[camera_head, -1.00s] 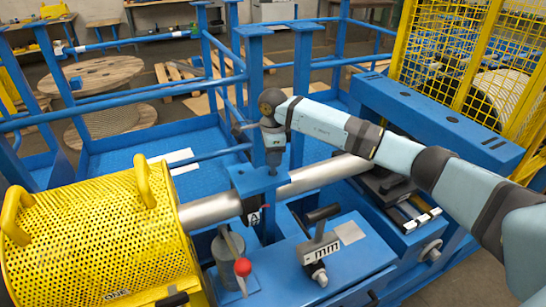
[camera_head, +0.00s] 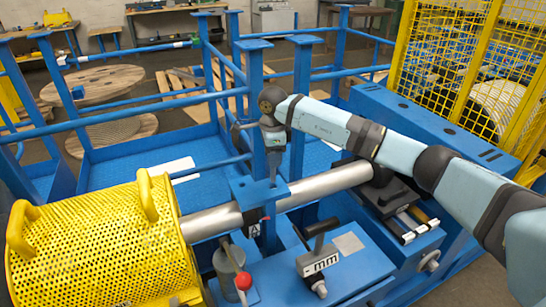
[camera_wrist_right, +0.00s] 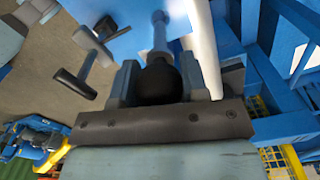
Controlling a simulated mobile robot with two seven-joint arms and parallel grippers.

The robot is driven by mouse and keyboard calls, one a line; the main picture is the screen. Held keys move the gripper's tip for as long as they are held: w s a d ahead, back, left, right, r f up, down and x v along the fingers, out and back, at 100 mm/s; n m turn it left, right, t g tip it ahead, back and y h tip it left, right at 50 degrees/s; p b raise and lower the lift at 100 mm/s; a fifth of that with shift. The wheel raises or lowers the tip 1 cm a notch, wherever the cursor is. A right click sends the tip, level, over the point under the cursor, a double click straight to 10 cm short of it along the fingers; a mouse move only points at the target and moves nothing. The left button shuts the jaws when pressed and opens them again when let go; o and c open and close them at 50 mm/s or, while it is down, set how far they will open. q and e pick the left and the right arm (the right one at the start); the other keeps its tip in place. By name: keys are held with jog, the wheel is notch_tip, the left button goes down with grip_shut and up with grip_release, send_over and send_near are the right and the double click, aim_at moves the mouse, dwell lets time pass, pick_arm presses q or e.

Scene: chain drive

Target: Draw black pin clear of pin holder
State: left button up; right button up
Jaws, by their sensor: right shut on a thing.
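My right gripper (camera_head: 274,148) is above the blue pin holder (camera_head: 258,190), pointing down. It is shut on the black pin. In the head view, a length of the shaft (camera_head: 273,172) shows between the fingers and the holder's top plate. The shaft's lower end is not clearly visible, so I cannot tell whether it is still in the hole. My left gripper is not in view.
A silver tube (camera_head: 325,187) runs behind the holder, from the yellow perforated guard (camera_head: 95,250) to the right. Blue posts (camera_head: 300,90) stand close behind my gripper. A black T-handle (camera_head: 320,232) and a red-knobbed lever (camera_head: 243,282) stand in front.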

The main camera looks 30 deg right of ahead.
jog(key=shift+r+p, duration=0.4)
jog(key=shift+r, duration=0.6)
jog(key=shift+r+p, duration=0.6)
jog(key=shift+r, duration=0.6)
